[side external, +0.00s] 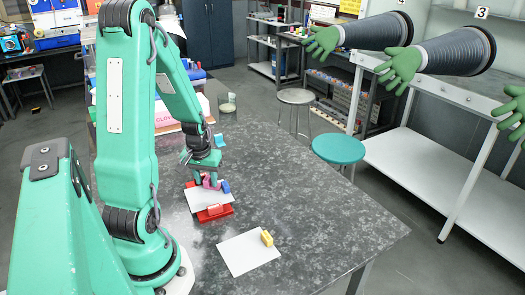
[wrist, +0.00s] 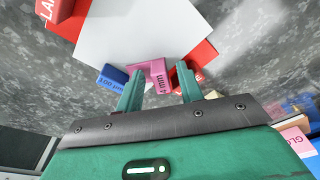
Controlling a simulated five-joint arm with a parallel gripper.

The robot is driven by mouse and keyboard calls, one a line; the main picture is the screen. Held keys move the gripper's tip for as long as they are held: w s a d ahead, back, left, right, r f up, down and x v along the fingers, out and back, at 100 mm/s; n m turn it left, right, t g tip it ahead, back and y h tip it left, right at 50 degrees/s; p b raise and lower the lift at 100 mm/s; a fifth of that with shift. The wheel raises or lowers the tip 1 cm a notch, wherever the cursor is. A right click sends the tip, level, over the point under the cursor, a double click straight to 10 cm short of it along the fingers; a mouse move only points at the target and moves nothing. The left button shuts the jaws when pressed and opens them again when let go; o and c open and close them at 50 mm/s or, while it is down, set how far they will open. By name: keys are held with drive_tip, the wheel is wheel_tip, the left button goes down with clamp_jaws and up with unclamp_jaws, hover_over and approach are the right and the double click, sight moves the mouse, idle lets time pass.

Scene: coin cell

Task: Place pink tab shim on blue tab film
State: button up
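The pink tab (side external: 211,181) stands upright at the edge of a white sheet on the red holder, between a red tab and the blue tab (side external: 226,187). The pink tab (wrist: 154,72) and blue tab (wrist: 113,78) also show in the wrist view, with the white sheet (wrist: 140,30) beyond them. My gripper (side external: 208,172) is just above the pink tab. In the wrist view, my gripper's fingers (wrist: 160,72) are apart on either side of the pink tab, with a gap on the right. The layers under the white sheet are hidden.
The red holder (side external: 217,214) has a label block at its front. A separate white sheet (side external: 240,256) with a yellow tab (side external: 267,238) lies nearer the camera. A cyan tab (side external: 219,140) is behind my gripper. The table's right side is clear.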

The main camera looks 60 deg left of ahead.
drive_tip(key=shift+r, duration=0.15)
wheel_tip(320, 180, up, 12)
drive_tip(key=s+d, duration=0.1)
drive_tip(key=shift+d, duration=0.15)
idle(0.6)
drive_tip(key=shift+s, duration=0.1)
drive_tip(key=shift+d, duration=0.1)
idle(0.4)
drive_tip(key=d+r+m+t, duration=0.2)
drive_tip(key=d+r+m, duration=0.2)
drive_tip(key=d, duration=0.7)
drive_tip(key=w+d+r+m+t+h, duration=0.1)
drive_tip(key=d+r+m, duration=0.4)
drive_tip(key=d, duration=0.7)
drive_tip(key=shift+w+r+m+t, duration=0.25)
drive_tip(key=shift+r+t, duration=0.25)
drive_tip(key=shift+t, duration=0.3)
